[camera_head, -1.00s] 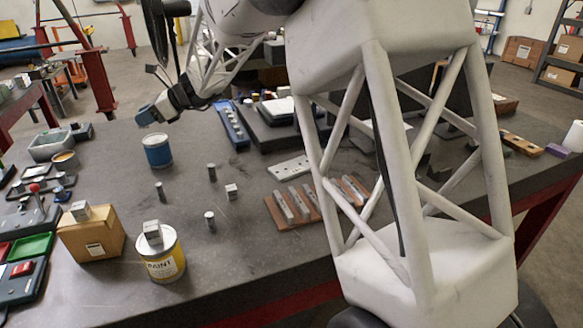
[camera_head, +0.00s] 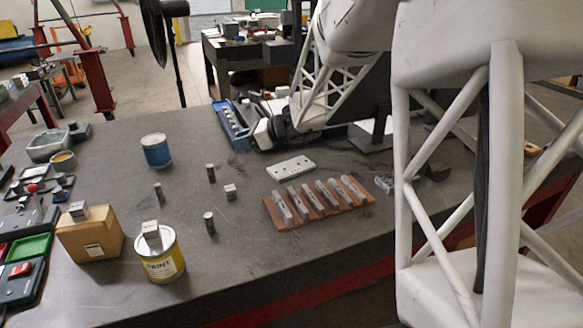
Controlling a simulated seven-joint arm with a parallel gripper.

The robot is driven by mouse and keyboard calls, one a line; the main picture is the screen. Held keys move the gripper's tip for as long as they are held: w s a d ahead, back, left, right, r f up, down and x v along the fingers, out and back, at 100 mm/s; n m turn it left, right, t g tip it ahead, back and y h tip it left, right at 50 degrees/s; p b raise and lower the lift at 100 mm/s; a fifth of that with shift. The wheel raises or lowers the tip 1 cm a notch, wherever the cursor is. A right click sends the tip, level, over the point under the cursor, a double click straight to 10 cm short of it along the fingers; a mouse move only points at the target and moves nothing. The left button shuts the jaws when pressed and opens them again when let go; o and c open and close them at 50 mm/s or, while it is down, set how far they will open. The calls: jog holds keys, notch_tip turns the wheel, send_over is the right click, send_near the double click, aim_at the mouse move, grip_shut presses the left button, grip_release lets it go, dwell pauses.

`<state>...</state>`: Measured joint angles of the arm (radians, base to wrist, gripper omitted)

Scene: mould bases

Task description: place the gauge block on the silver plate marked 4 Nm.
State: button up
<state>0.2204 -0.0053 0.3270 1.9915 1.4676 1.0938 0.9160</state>
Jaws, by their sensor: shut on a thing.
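My gripper (camera_head: 262,135) is at the back middle of the table, beside the blue rail. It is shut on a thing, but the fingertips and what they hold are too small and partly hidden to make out. Small silver blocks sit on the cardboard box (camera_head: 92,237), on the paint can (camera_head: 163,262) and on the bare table (camera_head: 230,191). I cannot tell which, if any, is the gauge block. A pale plate with holes (camera_head: 291,168) lies flat in front of my gripper. No 4 Nm mark is readable, so I cannot identify that plate.
A brown board (camera_head: 275,214) with several metal bars lies at the middle right. A blue can (camera_head: 157,151) and small dark cylinders (camera_head: 209,222) stand on the table. Trays and tools crowd the left edge. My arm hides much of the right side.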

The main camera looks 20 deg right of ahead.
jog(key=s+d+f+m+t, duration=0.1)
jog(key=s+d+f, duration=0.1)
jog(key=s+d, duration=0.2)
jog(key=s+d+f+m+h, duration=0.1)
jog(key=s+d+f, duration=0.1)
jog(key=s+d, duration=0.2)
jog(key=s+d+f+t+h, duration=0.1)
jog(key=s+d+f, duration=0.1)
jog(key=s+d, duration=0.2)
jog(key=shift+s+d+m+t, duration=0.2)
jog(key=shift+d+m+t, duration=0.1)
jog(key=shift+d+m, duration=0.1)
jog(key=shift+s+d+f, duration=0.2)
jog(key=shift+s, duration=0.25)
jog(key=shift+w, duration=0.15)
send_over(294, 167)
jog(key=shift+f, duration=0.75)
jog(key=shift+f, duration=0.1)
jog(key=shift+f, duration=1.65)
jog(key=shift+f, duration=0.15)
jog(key=o, duration=1)
